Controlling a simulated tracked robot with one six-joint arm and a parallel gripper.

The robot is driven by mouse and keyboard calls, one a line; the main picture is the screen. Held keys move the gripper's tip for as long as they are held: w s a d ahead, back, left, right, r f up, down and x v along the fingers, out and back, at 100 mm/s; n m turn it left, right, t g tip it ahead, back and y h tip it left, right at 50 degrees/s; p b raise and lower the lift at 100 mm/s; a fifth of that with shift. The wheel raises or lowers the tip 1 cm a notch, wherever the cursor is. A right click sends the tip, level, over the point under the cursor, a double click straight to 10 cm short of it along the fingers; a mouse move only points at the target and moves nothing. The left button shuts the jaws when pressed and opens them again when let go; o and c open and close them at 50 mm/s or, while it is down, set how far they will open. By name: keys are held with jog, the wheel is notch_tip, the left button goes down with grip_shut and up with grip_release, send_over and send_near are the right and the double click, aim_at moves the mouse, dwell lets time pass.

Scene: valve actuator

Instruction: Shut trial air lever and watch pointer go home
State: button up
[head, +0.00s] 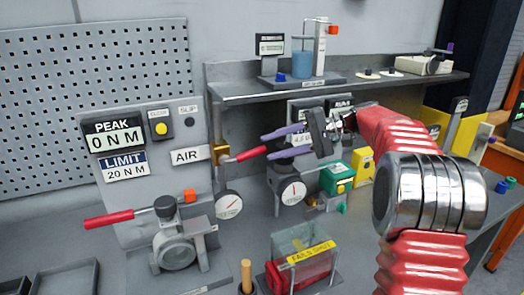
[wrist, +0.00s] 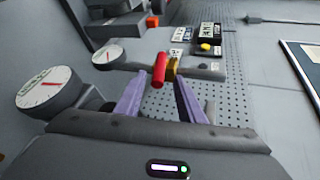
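The air lever has a red handle (head: 251,153) on a brass valve (head: 220,153) beside the AIR label (head: 187,155). Two white round dials with red pointers, a left one (head: 228,205) and a right one (head: 291,191), stand below. I cannot tell which pointer is meant.
Another red-handled lever (head: 108,219) sits on a grey valve at lower left. A shelf (head: 340,88) with instruments overhangs behind my gripper. Green (head: 336,178) and yellow (head: 363,166) boxes stand below my wrist.

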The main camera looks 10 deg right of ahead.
jog(key=v, duration=0.8)
jog(key=shift+a+f, duration=0.1)
jog(key=shift+s+a, duration=0.25)
jog(key=shift+a, duration=0.1)
jog(key=c, duration=0.4)
jog(key=s+a+h, duration=0.1)
jog(key=s+a, duration=0.1)
jog(key=s+a+h, duration=0.1)
jog(key=s, duration=0.1)
jog(key=s+a+f+h, duration=0.1)
jog(key=s+a, duration=0.1)
jog(key=shift+s+a+f+m+h, duration=0.1)
jog(key=shift+s+a+m+h, duration=0.05)
jog(key=shift+a+m+h, duration=0.2)
grip_shut()
jog(key=s+f+n+t+h, duration=0.1)
jog(key=s+f+h, duration=0.2)
jog(key=s, duration=0.6)
jog(key=s+d+f+n+t+h, duration=0.1)
jog(key=s+f+h, duration=0.3)
jog(key=s, duration=0.5)
jog(key=s+f+n+t+h, duration=0.1)
jog(key=s+f+n+h, duration=0.1)
jog(key=s+f, duration=0.5)
jog(key=shift+s+d+f+t+h, duration=0.15)
jog(key=shift+s+f+t+h, duration=0.15)
jog(key=shift+s+h, duration=0.5)
jog(key=shift+s, duration=0.3)
